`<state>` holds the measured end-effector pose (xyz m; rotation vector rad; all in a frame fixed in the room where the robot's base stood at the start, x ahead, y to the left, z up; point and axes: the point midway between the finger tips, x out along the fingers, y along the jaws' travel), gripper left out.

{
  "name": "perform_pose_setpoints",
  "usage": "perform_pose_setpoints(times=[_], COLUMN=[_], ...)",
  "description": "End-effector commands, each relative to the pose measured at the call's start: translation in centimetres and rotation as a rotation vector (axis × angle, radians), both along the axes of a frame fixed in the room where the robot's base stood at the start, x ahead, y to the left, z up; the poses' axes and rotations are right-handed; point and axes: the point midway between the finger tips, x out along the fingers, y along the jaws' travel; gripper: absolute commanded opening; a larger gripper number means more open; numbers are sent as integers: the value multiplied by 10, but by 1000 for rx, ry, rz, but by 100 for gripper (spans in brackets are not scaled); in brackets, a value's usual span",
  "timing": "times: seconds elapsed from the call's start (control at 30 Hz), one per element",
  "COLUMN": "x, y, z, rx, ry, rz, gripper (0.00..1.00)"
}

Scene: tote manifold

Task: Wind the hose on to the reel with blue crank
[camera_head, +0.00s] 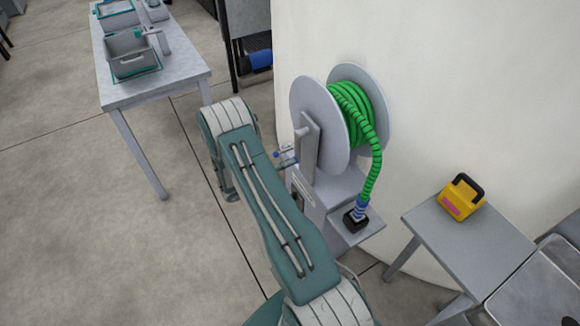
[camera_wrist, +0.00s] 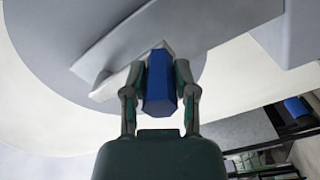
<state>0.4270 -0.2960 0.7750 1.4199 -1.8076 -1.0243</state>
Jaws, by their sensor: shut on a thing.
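The reel (camera_head: 318,118) has two grey discs with green hose (camera_head: 345,105) wound between them. The hose's free end hangs down the right side to a blue and black end piece (camera_head: 357,215) on the grey stand. The blue crank handle (camera_wrist: 159,82) shows in the wrist view between the two fingers of my gripper (camera_wrist: 160,92), which is shut on it. Behind it are the pale crank arm and a grey disc. In the head view my gripper (camera_head: 284,154) is at the left side of the reel, mostly hidden by my arm.
A small table (camera_head: 470,240) at the right bears a yellow box (camera_head: 461,198) with a black handle. A long table (camera_head: 180,75) at the back left holds a grey tote (camera_head: 130,58). A curved pale wall (camera_head: 440,90) stands behind the reel. Floor is clear at the left.

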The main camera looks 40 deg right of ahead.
Motion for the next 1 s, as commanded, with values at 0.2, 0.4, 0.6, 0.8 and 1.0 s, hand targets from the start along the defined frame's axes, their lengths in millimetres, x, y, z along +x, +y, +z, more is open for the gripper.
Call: perform_pose_setpoints(times=[0.2,0.4,0.6,0.8,1.0], x=[3,5,5,6,6], y=[-1,-1,-1,-1,-1], z=[-5,-5,-5,-5,-3], rx=[-2,-5,-5,-6,-9], ry=[-50,-62,-62,-62,-66], rz=[-1,-1,0,1,2], gripper=[0,0,0,71,71])
